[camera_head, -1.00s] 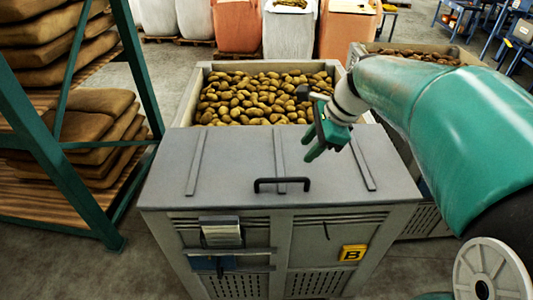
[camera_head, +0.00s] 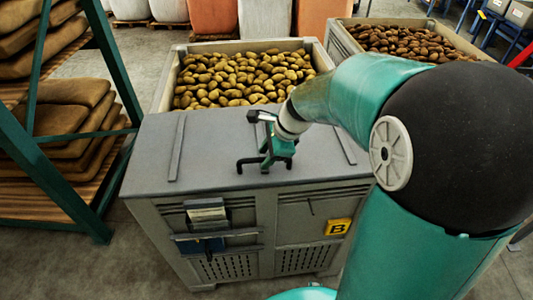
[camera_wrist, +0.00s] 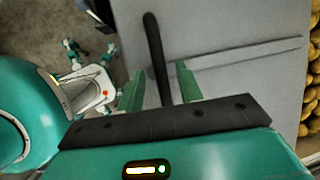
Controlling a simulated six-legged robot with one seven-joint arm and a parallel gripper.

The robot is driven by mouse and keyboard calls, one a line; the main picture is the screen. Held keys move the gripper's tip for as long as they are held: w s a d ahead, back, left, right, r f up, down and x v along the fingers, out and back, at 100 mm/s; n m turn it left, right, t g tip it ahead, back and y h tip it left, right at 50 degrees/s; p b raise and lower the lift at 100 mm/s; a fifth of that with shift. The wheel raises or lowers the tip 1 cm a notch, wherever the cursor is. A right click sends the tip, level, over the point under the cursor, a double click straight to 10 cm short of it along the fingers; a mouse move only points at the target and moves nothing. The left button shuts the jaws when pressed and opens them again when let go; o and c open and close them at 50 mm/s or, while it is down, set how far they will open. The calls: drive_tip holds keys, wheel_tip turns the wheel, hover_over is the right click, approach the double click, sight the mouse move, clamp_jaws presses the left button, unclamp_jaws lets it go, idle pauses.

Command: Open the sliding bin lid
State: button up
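The grey sliding lid (camera_head: 218,145) covers the front part of the potato bin (camera_head: 228,202); the rear part is uncovered and shows potatoes (camera_head: 245,75). A black bar handle (camera_head: 241,165) stands near the lid's front edge, its middle partly hidden by my gripper (camera_head: 268,162). In the wrist view the handle (camera_wrist: 153,45) runs between the two green fingers of my gripper (camera_wrist: 159,84). The fingers are apart, one on each side of the handle, with gaps showing. I cannot tell how deep the handle sits between them. The lid (camera_wrist: 225,25) also shows there.
A green rack (camera_head: 75,140) with filled sacks stands close on the left. A second bin of potatoes (camera_head: 400,40) is at the back right. Raised ribs (camera_head: 177,148) run along the lid. A yellow B sign (camera_head: 338,227) is on the bin front.

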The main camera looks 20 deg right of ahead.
clamp_jaws()
drive_tip(key=shift+w, duration=0.1)
